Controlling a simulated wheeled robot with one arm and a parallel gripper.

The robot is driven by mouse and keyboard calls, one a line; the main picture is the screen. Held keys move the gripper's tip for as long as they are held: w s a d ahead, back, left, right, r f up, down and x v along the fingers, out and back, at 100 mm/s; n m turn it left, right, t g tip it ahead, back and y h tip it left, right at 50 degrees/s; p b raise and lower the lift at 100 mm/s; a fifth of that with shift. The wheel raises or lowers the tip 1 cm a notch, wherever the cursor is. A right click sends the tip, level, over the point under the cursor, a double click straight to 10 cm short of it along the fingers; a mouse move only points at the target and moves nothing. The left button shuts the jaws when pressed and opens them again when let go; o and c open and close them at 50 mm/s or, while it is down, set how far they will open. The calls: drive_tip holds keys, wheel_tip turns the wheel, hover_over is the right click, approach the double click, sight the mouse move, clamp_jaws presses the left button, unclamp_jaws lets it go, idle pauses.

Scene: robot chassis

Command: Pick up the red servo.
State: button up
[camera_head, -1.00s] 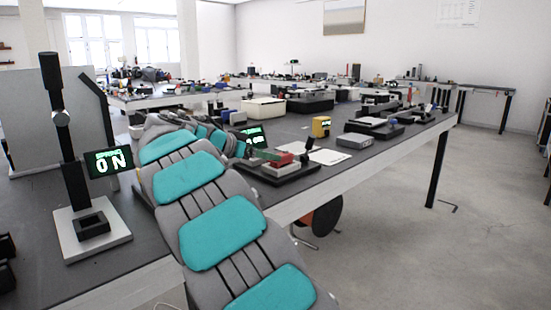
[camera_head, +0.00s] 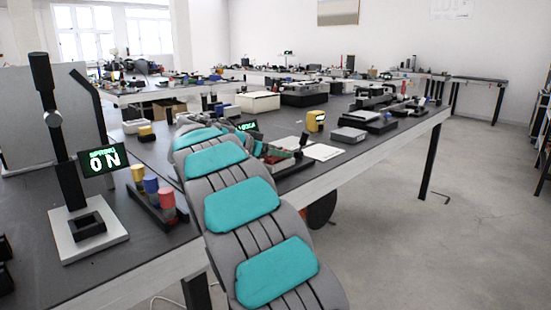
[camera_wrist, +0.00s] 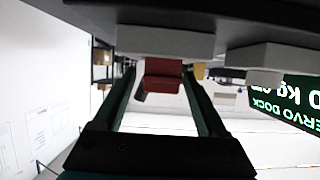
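The red servo (camera_wrist: 163,76) shows in the wrist view, which is turned upside down, against a pale grey block (camera_wrist: 165,42). My gripper (camera_wrist: 162,80) has its two dark green fingers apart, one on each side of the servo. Gaps seem to remain between the fingers and the servo; contact is not clear. A "SERVO DOCK" display (camera_wrist: 287,98) is at the right of that view.
A rack holds yellow, blue and red cylinders (camera_head: 167,198) left of my arm. A press-like stand (camera_head: 88,233) with an "ON" display (camera_head: 103,159) is farther left. A grey box (camera_head: 348,135) and yellow device (camera_head: 315,121) stand beyond the tray.

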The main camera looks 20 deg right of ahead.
clamp_jaws()
idle(0.4)
drive_tip(key=shift+r, duration=0.15)
